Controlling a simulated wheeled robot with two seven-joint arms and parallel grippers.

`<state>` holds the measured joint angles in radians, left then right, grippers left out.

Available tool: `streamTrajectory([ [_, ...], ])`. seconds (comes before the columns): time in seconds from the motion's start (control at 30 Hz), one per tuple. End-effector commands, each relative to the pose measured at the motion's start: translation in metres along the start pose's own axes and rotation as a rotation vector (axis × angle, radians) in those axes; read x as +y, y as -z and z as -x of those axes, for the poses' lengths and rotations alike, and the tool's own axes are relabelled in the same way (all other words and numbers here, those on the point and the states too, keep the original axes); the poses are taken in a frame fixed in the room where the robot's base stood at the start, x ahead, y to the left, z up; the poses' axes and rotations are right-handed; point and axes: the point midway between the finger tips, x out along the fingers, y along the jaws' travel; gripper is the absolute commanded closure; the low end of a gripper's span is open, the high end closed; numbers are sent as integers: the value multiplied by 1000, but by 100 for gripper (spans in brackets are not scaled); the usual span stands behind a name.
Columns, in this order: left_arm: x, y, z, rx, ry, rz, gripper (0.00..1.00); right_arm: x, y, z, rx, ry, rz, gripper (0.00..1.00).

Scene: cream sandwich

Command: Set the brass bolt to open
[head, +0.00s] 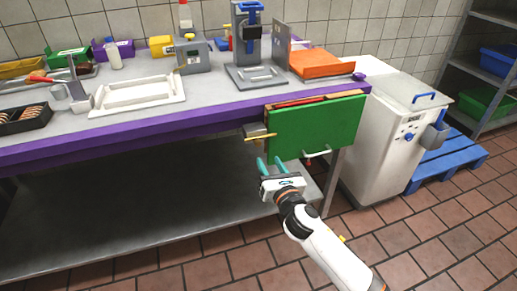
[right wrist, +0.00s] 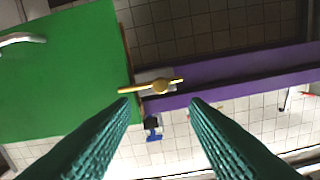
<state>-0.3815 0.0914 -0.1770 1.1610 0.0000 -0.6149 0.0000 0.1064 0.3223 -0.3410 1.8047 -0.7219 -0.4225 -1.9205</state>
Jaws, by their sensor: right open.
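The brass bolt (head: 259,138) is a thin bar on a small block at the left edge of a green door panel (head: 315,128) under the table's front edge. In the right wrist view the bolt (right wrist: 152,87) lies nearly level, one end overlapping the edge of the green panel (right wrist: 60,75). My right gripper (head: 271,164) is open and empty, its teal fingers below and in front of the bolt. In the right wrist view the bolt shows beyond and between the fingertips (right wrist: 162,104), apparently apart from them. My left gripper is not in view.
The green panel has a pale handle (head: 317,153) low down. The purple table edge (head: 130,142) runs left of the bolt, with a lower shelf (head: 130,235) beneath. A white bin (head: 395,130) stands to the right. Floor in front is clear.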

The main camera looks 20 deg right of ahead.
Motion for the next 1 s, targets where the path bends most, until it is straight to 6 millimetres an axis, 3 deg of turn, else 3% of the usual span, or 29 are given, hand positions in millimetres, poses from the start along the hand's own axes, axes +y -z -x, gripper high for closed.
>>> streamTrajectory([
  [0.2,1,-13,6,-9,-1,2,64,0,-1,-47,1,-1,-3,59],
  [0.4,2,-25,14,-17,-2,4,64,0,-1,-77,-1,-1,-3,59],
  [0.6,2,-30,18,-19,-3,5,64,0,-1,-89,-2,1,-5,59],
  [0.87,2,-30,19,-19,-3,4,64,0,-1,-90,-2,0,-5,59],
  [1.0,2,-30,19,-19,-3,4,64,0,-1,-90,-2,0,-4,80],
])
